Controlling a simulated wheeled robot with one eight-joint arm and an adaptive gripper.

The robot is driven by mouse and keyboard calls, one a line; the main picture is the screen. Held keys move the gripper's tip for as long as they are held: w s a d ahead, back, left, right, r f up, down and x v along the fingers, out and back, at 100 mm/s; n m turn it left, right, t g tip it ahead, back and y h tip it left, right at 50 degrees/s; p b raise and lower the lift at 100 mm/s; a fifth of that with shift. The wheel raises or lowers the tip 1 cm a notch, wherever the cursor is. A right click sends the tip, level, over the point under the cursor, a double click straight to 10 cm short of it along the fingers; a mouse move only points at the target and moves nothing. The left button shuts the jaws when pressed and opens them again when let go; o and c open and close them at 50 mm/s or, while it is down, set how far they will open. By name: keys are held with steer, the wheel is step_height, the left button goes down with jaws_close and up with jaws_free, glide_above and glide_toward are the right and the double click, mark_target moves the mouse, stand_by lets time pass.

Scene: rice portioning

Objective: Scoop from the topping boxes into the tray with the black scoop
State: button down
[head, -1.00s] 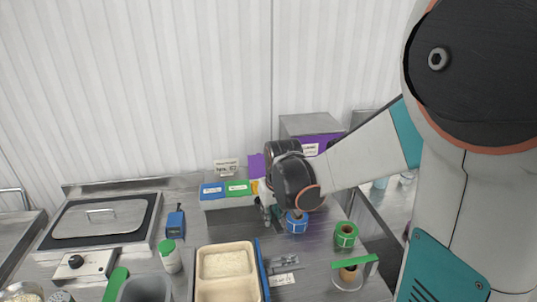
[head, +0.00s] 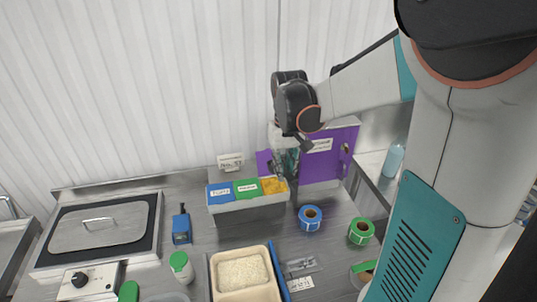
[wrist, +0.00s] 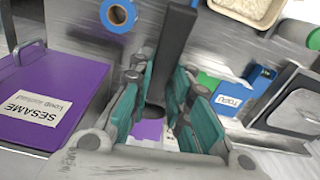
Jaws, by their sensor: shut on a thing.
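My gripper (head: 285,160) is in the head view above the back right of the topping boxes. In the wrist view its teal fingers (wrist: 162,98) are shut on the dark handle of the black scoop (wrist: 173,45). The scoop's bowl cannot be made out. The topping boxes stand in a row: one with a blue lid (head: 220,193), one with a green lid (head: 247,188), and an open one with yellow topping (head: 274,185). The blue one reads TOFU in the wrist view (wrist: 233,99). The beige tray (head: 271,262) holds white rice in its back compartment.
A purple-fronted SESAME container (head: 322,172) stands behind right, close to my gripper; it shows in the wrist view (wrist: 50,95). Blue tape (head: 310,218) and green tape (head: 361,231) rolls stand right. A lidded steel unit (head: 103,228) is left. A wall stands behind.

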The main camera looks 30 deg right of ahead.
steer(key=shift+w+a+f, duration=0.1)
steer(key=shift+w, duration=0.45)
steer(key=shift+s+f+b, duration=0.25)
steer(key=shift+b, duration=0.1)
steer(key=shift+w+f+b, duration=0.15)
steer(key=shift+f+b, duration=0.3)
steer(key=shift+f, duration=0.3)
step_height(320, 180, down, 8)
steer(key=w+b, duration=0.1)
steer(key=b, duration=0.5)
steer(key=shift+w+d, duration=0.2)
steer(key=shift+s+a, duration=0.15)
steer(key=shift+s, duration=0.45)
steer(key=shift+w, duration=0.1)
